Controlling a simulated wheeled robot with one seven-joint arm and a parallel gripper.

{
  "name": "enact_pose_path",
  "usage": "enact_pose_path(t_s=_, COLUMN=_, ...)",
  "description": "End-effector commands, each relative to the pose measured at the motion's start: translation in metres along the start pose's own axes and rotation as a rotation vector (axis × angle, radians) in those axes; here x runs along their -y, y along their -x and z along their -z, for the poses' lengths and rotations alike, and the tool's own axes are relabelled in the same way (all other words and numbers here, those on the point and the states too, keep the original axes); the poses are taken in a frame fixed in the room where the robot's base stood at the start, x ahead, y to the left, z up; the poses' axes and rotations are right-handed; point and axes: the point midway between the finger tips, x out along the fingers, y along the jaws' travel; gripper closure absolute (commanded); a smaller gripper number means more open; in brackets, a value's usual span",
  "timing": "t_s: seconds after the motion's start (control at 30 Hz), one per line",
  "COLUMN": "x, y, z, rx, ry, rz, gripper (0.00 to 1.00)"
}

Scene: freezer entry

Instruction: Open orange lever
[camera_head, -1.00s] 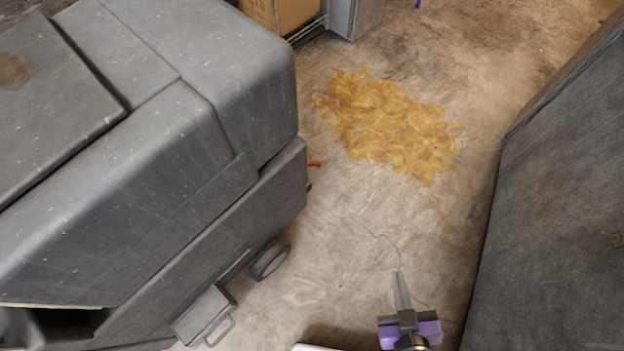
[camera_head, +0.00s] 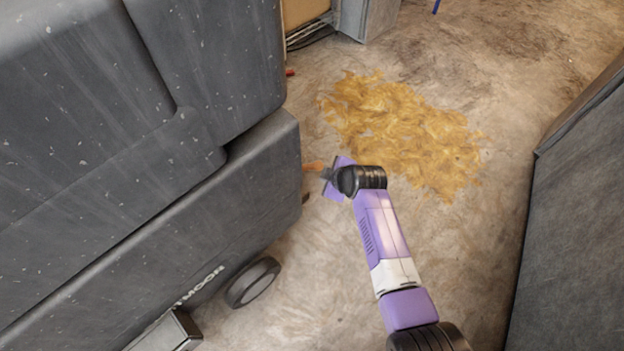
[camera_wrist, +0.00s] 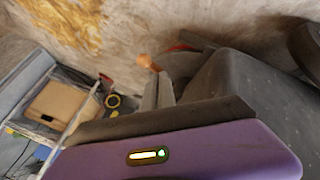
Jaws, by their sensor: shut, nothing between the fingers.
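The orange lever (camera_head: 313,166) sticks out past the right edge of the large grey machine (camera_head: 225,150); only a short piece shows in the head view. In the wrist view its rounded orange end (camera_wrist: 147,62) lies just beyond my fingertips. My gripper (camera_head: 325,174) is beside the lever, with its tip pointing left towards the machine. In the wrist view my gripper's grey fingers (camera_wrist: 158,85) are shut and hold nothing. Whether the fingertips touch the lever, I cannot tell.
A black wheel (camera_head: 252,282) sits low on the machine's side. A yellow-brown stain (camera_head: 405,130) marks the concrete floor beyond my arm. A dark grey block (camera_head: 580,220) stands at the right. The floor between is clear. A rack with a cardboard box (camera_wrist: 55,103) shows in the wrist view.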

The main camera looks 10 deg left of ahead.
Motion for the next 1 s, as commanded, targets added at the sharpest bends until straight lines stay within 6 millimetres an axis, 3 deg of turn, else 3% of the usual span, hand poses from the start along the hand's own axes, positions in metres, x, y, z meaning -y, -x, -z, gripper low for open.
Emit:
enact_pose_path(t_s=0.2, x=-0.010, y=-0.015, z=0.014, rx=-0.002, ry=0.060, rz=0.038, gripper=1.00)
enact_pose_path(t_s=0.37, x=-0.010, y=-0.030, z=0.014, rx=-0.002, ry=0.062, rz=0.039, gripper=1.00)
enact_pose_path(t_s=0.8, x=-0.007, y=-0.094, z=0.013, rx=-0.003, ry=0.061, rz=0.037, gripper=1.00)
enact_pose_path(t_s=1.0, x=-0.007, y=-0.107, z=0.014, rx=-0.003, ry=0.061, rz=0.036, gripper=1.00)
